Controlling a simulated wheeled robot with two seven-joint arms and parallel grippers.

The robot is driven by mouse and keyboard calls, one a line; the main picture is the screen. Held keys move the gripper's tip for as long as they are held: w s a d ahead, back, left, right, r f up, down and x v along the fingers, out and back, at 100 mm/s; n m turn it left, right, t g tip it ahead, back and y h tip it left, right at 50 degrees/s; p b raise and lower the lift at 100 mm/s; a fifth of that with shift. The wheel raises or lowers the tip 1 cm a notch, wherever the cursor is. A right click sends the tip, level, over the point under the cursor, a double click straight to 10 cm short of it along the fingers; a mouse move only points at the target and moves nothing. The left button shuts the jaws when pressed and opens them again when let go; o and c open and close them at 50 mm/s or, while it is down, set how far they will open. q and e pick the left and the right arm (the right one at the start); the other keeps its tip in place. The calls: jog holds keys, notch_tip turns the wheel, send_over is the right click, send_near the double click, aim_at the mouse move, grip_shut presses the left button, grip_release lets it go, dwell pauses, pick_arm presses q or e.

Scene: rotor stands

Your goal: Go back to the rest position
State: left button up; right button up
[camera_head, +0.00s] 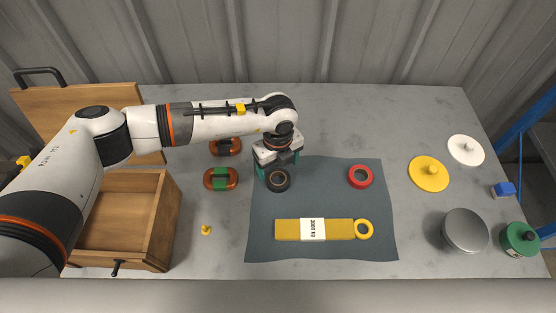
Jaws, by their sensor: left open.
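My left arm reaches in from the left across the table. My left gripper (272,168) points down over the upper left corner of the dark mat (320,195). A dark ring-shaped part (278,180) with a lighter centre lies directly by the gripper, at the mat's left edge. The jaws are open; the wrist partly hides the fingertips, and I cannot tell whether they touch the dark ring. My right gripper is not in view.
On the mat lie a red ring (360,176) and a yellow labelled bar (290,230). A wooden box (160,222) stands at left, near orange-brown parts (233,180) and a small yellow piece (206,230). Yellow (428,174) and white discs (466,150), a grey cylinder (466,230) and green container (520,239) stand right.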

aim_at(278, 182)
pick_arm(q)
notch_tip(278, 182, down, 6)
jog(key=b, duration=0.4)
jog(key=shift+f, duration=0.15)
jog(key=c, duration=0.9)
